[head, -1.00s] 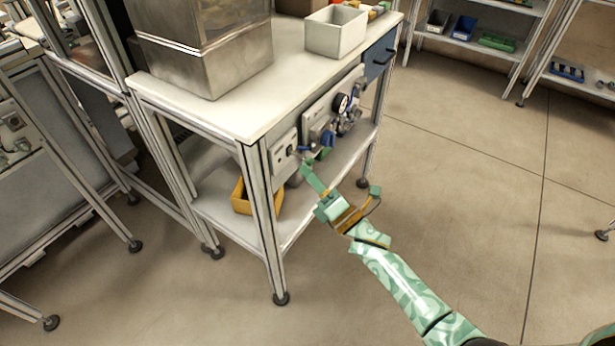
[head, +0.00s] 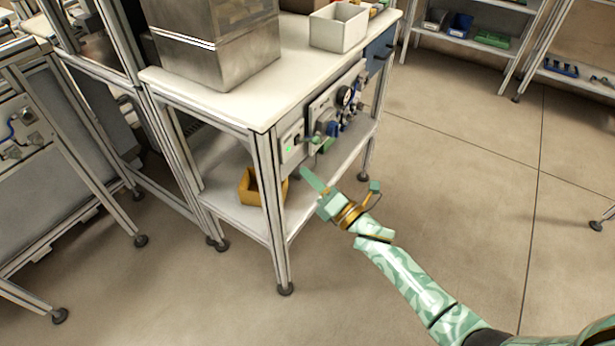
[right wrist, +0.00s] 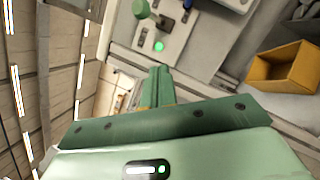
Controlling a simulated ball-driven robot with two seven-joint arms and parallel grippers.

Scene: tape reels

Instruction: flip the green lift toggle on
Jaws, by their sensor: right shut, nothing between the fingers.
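The green lift toggle, a lever with a green knob (head: 312,139), sticks out from a small grey plate on the front of the bench. Its round green knob (right wrist: 141,8) is at the top edge of the right wrist view, on a dark stem. A green lamp (head: 289,149) on the same plate is lit; it also glows in the right wrist view (right wrist: 159,46). My right gripper (head: 304,171) is shut and empty, below the plate and apart from the knob. Its fingers (right wrist: 158,76) point toward the plate in the right wrist view. My left gripper is not in view.
The bench (head: 200,98) carries a metal box (head: 222,55) and a white bin (head: 339,27). A gauge and blue-handled valve sit right of the toggle plate. A yellow bin (head: 250,190) stands on the lower shelf. The floor to the right is clear.

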